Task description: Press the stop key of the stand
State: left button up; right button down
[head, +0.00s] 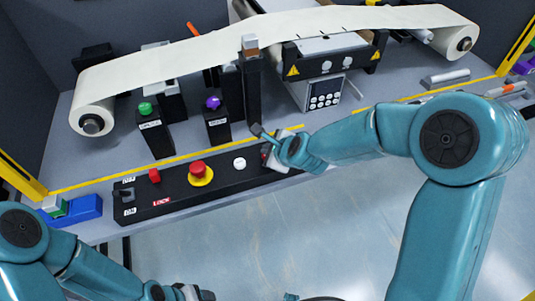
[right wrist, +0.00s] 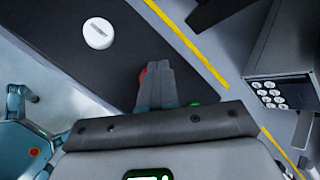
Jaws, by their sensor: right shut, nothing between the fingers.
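The stand is a long black control panel (head: 222,183) along the front edge of the bench. It bears a red mushroom button on a yellow base (head: 198,172), a white round button (head: 239,163) and a red switch (head: 154,175). At its right end a small red key (right wrist: 143,74) shows beside my right gripper (right wrist: 157,68), mostly hidden by the fingers. A bit of green (right wrist: 194,103) shows on the other side. My right gripper is shut and empty, its tips over the panel; I cannot tell whether they touch the key. My left gripper (head: 195,293) is low at the bottom edge, its jaws unclear.
Behind the panel stand black posts with a green knob (head: 145,108) and a purple knob (head: 213,102). A cream belt (head: 210,45) runs between rollers. A keypad box (head: 325,94) stands behind my right gripper. The floor in front is clear.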

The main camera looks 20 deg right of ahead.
jog(key=shift+f, duration=0.15)
dwell(0.4)
jog(key=shift+r+p, duration=0.6)
jog(key=shift+r, duration=0.3)
notch_tip(320, 180, up, 5)
jog(key=p, duration=0.4)
dwell(0.6)
